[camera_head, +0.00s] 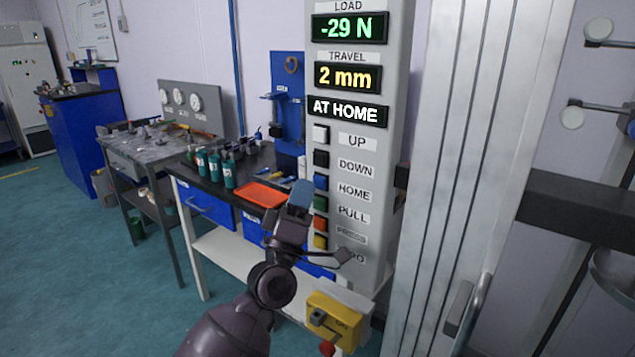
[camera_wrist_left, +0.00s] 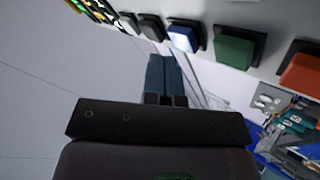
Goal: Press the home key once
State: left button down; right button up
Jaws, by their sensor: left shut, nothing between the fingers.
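The home key is the blue square key (camera_head: 320,181) beside the HOME label on the grey control panel (camera_head: 378,225). In the left wrist view the blue key (camera_wrist_left: 183,38) looks brightly lit in its middle. My left gripper (camera_head: 300,193) is shut and empty, its blue-grey fingertips just left of the blue and green keys in the head view. In the left wrist view the closed fingertips (camera_wrist_left: 164,62) point toward the blue key, just below it in the picture. I cannot tell whether they touch it. The status display (camera_head: 348,111) reads AT HOME. My right gripper is not in view.
White (camera_head: 320,134) and black (camera_head: 321,158) keys sit above the blue key; green (camera_head: 320,204), orange-red (camera_head: 320,223) and yellow ones sit below. Displays read -29 N and 2 mm. A yellow switch box (camera_head: 335,320) is below the panel. A bench with an orange tray (camera_head: 260,195) stands behind.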

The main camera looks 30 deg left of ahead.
pick_arm(q)
jog(key=shift+s, duration=0.15)
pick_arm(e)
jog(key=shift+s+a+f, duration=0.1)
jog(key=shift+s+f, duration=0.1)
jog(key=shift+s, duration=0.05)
pick_arm(q)
jog(key=shift+s, duration=0.1)
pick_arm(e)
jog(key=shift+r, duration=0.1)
pick_arm(q)
jog(key=s, duration=0.2)
jog(key=s+p, duration=0.1)
jog(key=s, duration=0.1)
jog(key=shift+s+a, duration=0.2)
jog(key=shift+s, duration=0.2)
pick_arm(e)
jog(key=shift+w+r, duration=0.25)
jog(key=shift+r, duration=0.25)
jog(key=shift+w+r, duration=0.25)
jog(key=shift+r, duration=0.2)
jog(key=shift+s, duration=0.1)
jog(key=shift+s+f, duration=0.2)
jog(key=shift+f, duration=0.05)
